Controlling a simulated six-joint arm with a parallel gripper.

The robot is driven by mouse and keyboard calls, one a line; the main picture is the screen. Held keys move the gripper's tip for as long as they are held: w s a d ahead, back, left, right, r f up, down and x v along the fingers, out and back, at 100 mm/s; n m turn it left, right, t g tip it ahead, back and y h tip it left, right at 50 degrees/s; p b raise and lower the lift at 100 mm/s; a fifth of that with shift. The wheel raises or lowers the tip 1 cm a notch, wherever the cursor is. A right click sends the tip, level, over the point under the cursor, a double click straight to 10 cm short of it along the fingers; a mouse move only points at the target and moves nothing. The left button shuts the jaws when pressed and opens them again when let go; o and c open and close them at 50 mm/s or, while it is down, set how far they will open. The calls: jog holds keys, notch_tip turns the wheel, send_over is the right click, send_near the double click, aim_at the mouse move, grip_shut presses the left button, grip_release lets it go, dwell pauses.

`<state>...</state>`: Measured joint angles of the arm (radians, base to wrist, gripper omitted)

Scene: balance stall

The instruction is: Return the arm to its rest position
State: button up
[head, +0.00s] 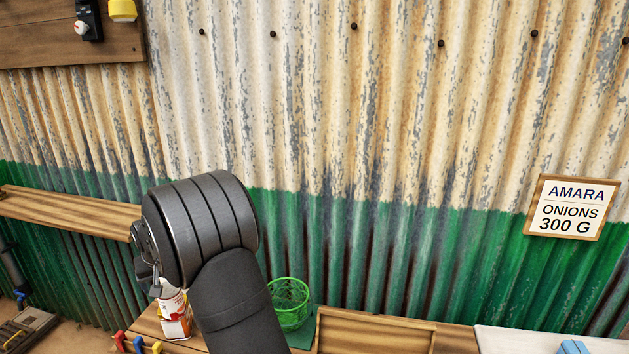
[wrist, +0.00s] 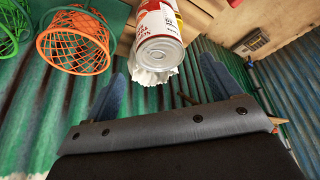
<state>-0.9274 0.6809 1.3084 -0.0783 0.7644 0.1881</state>
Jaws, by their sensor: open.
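My gripper (wrist: 160,88) is open, its two dark blue fingers spread apart in the wrist view. In the head view my arm hides most of it. A can with a red and white label (wrist: 158,22) shows just beyond the gap between the fingers, not gripped. A crumpled white thing (wrist: 150,76) shows beside the can's end; I cannot tell whether they touch. In the head view the red and white label (head: 175,304) shows partly behind my arm, above the counter.
A green basket (head: 289,303) stands right of my arm; an orange basket (wrist: 75,45) shows in the wrist view. A wooden tray (head: 375,330) and a white surface (head: 545,342) lie rightward. A sign (head: 569,208) reads "AMARA ONIONS 300 G". A wooden shelf (head: 70,212) is at left.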

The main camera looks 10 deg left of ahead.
jog(key=x, duration=0.9)
jog(key=shift+f, duration=0.25)
notch_tip(320, 180, up, 3)
jog(key=shift+f, duration=0.15)
jog(key=shift+r, duration=0.45)
jog(key=o, duration=0.4)
jog(key=shift+s+d+f, duration=0.2)
jog(key=shift+s, duration=0.1)
jog(key=s+d+t+y, duration=0.1)
jog(key=s+d+y, duration=0.1)
jog(key=s+d+t+y, duration=0.1)
jog(key=s+d+y, duration=0.1)
jog(key=s+d, duration=0.1)
jog(key=shift+f+n, duration=0.2)
jog(key=shift+n, duration=0.2)
jog(key=s+d+r+t+y, duration=0.3)
jog(key=s+d, duration=0.3)
jog(key=d, duration=0.3)
send_near(171, 309)
jog(key=w, duration=0.1)
jog(key=w+a, duration=0.1)
jog(key=w+a+f, duration=0.1)
jog(key=shift+w, duration=0.2)
